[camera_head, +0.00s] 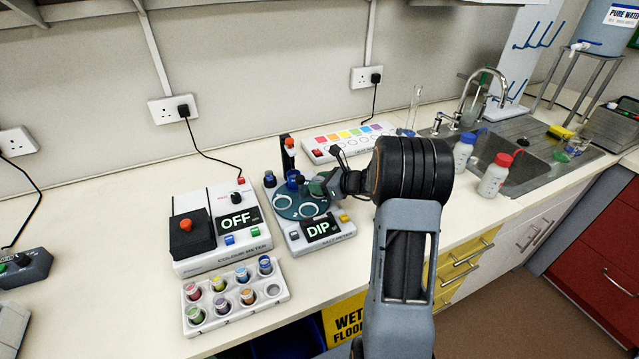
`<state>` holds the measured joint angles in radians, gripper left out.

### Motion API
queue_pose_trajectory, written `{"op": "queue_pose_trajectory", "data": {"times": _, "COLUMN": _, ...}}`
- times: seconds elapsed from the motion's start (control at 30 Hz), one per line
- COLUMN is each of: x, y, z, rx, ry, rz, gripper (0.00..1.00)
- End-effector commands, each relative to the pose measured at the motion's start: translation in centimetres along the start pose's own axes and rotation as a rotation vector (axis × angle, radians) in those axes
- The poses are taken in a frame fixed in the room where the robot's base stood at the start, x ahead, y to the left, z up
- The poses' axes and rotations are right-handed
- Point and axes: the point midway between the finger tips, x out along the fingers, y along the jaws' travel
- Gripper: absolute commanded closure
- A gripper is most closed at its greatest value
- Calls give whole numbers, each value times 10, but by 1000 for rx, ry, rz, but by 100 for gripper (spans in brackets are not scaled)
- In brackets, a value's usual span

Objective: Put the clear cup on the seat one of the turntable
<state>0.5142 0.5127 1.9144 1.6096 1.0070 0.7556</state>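The turntable (289,203) is a teal disc on the white salt meter (327,246), whose display reads DIP. Two pale ring-shaped seats show on its front part. I cannot read which one is seat one. My gripper (318,187) reaches in from the right, low over the right rear part of the disc. Its fingertips are small and partly hidden, so I cannot tell whether they are open or hold something. Dark blue pieces (293,180) stand beside it at the back of the disc. I cannot make out the clear cup for certain.
A colour meter (221,250) reading OFF stands left of the salt meter. A white rack (248,308) with several coloured cups and one empty place lies in front. A post with a red top (290,146) rises behind the turntable. Bottles (494,175) stand by the sink.

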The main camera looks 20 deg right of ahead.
Motion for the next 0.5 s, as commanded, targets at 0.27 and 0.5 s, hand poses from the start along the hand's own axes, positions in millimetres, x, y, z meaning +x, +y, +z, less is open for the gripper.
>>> {"op": "queue_pose_trajectory", "data": {"times": 0.27, "x": 0, "y": 0, "z": 0, "rx": 0, "ry": 0, "rz": 0, "gripper": 31}}
{"op": "queue_pose_trajectory", "data": {"times": 0.5, "x": -1, "y": 0, "z": 2, "rx": 0, "ry": 0, "rz": 0, "gripper": 31}}
